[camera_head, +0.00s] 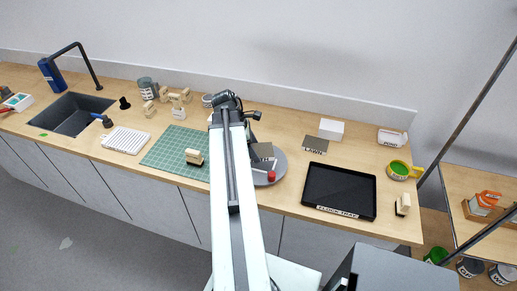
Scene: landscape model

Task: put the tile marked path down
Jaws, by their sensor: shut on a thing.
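A dark grey-brown tile (264,151) with a pale label on its front edge is just right of my arm, over the round grey disc (279,172). Its label is too small to read surely. My gripper (251,136) is mostly hidden behind my white arm and is shut on this tile. I cannot tell whether the tile touches the disc or hangs above it. A second dark tile (315,144), with a label not clearly readable, lies on the wooden worktop to the right.
A black flock tray (339,191) sits right of the disc, with a white block (331,129) behind. A green cutting mat (175,149) bears a small wooden block. A green-filled cup (400,170) stands right. A sink (70,114) is far left. Bare worktop shows between disc and second tile.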

